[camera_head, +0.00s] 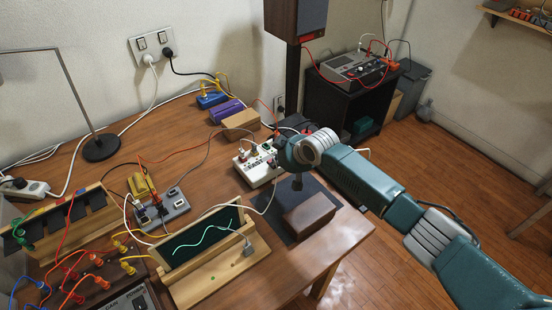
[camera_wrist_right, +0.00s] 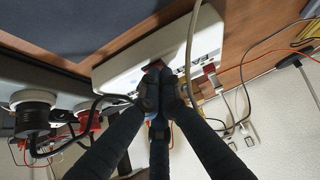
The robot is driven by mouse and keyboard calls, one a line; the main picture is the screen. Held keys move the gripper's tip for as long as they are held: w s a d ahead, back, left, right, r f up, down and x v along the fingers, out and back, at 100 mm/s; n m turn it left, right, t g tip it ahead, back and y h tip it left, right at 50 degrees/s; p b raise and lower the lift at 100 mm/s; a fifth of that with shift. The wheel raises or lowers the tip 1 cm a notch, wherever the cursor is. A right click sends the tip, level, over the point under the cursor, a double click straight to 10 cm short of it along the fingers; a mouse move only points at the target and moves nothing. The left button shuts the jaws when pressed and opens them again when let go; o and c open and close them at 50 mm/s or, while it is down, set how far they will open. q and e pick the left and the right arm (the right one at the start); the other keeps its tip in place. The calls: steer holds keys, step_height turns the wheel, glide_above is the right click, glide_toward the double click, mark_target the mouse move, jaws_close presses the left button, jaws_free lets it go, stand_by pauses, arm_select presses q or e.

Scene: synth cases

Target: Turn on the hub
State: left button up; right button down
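A white box with plugs and cables on its top (camera_head: 258,168), which looks like the hub, stands on the wooden table just left of my right gripper. In the right wrist view the white hub (camera_wrist_right: 122,68) fills the upper middle. My right gripper (camera_wrist_right: 160,84) has its dark fingers drawn together, with the tips in front of the hub's face by its dark markings. Whether they touch it I cannot tell. In the head view the right gripper (camera_head: 278,150) is partly hidden by its own wrist. The hub's switch is hidden behind the fingertips. My left gripper is not in view.
A grey box with plugs (camera_head: 174,207) and a wooden-framed screen (camera_head: 205,240) stand to the left. A brown block (camera_head: 309,215) lies on a dark mat (camera_head: 283,204) near the table's right edge. Several cables cross the table.

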steer(key=shift+w+a, duration=0.1)
steer(key=shift+w, duration=0.05)
steer(key=shift+w+a+r+b, duration=0.3)
steer(key=shift+w+a+b, duration=0.1)
steer(key=shift+w, duration=0.1)
steer(key=shift+r, duration=0.1)
steer(key=v, duration=1.2)
steer(key=shift+d, duration=0.1)
